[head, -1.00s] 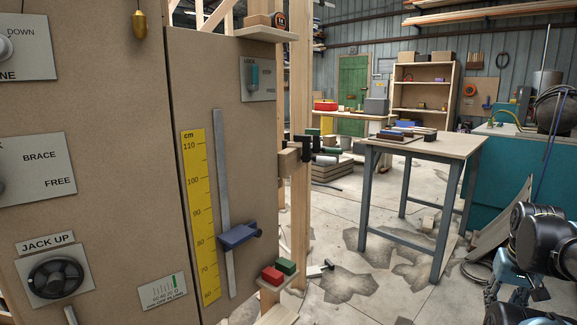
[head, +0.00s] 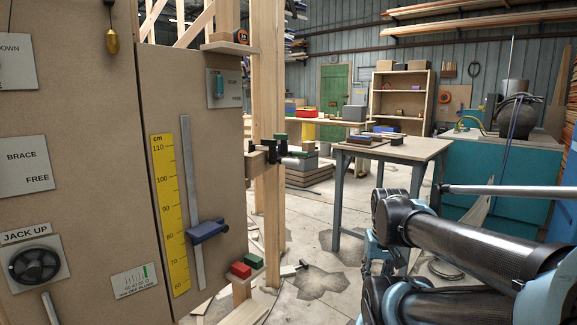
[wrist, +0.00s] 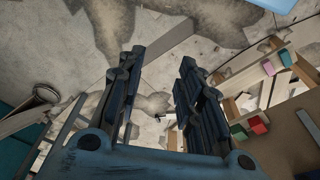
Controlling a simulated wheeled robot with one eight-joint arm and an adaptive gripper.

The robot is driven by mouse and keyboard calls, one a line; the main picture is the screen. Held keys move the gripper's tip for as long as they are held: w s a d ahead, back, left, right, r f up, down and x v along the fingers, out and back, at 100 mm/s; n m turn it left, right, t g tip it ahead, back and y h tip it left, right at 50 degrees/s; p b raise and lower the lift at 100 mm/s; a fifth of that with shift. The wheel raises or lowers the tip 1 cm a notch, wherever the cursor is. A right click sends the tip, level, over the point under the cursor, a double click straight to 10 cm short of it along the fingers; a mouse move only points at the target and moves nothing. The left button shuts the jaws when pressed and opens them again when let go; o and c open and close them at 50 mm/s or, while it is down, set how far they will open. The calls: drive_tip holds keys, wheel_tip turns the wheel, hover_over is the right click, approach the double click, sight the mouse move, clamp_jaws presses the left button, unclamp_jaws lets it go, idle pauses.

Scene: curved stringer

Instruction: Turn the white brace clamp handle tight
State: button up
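A plate marked BRACE and FREE (head: 28,167) is on the tan panel at the left edge of the head view; its knob is out of frame. A dark clamp (head: 280,150) is fixed at the upright wooden post, with a green piece (head: 301,153) beside it. I cannot make out a white handle for certain. My gripper (wrist: 158,78) is open and empty in the wrist view, its two dark fingers apart above the concrete floor. It is not clearly seen in the head view, where my arm fills the lower right, well apart from the clamp.
A steel-legged table (head: 392,149) stands behind my arm. A blue slider (head: 207,232) sits on the panel's metal rail. Red (head: 240,270) and green (head: 252,261) blocks rest on a low ledge.

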sight(292, 162)
drive_tip(key=shift+o, duration=1.3)
drive_tip(key=shift+s+r, duration=0.15)
drive_tip(key=shift+s, duration=0.05)
drive_tip(key=w+a+r+n+y, duration=0.4)
drive_tip(key=w+a+r, duration=0.3)
drive_tip(key=w, duration=0.4)
drive_tip(key=w+a+r+n+y, duration=0.3)
drive_tip(key=w+a+r+y, duration=0.3)
drive_tip(key=w, duration=0.6)
drive_tip(key=w+d+r+n+t+y, duration=0.1)
drive_tip(key=w+r+n+y, duration=0.25)
drive_tip(key=w, duration=0.85)
drive_tip(key=w+d+r+n+t+y, duration=0.1)
drive_tip(key=w+r+n+y, duration=0.25)
drive_tip(key=w, duration=0.85)
drive_tip(key=shift+n, duration=0.4)
drive_tip(key=x, duration=1.7)
drive_tip(key=shift+w+d+r, duration=0.1)
drive_tip(key=shift+w+r, duration=0.05)
drive_tip(key=shift+w, duration=0.25)
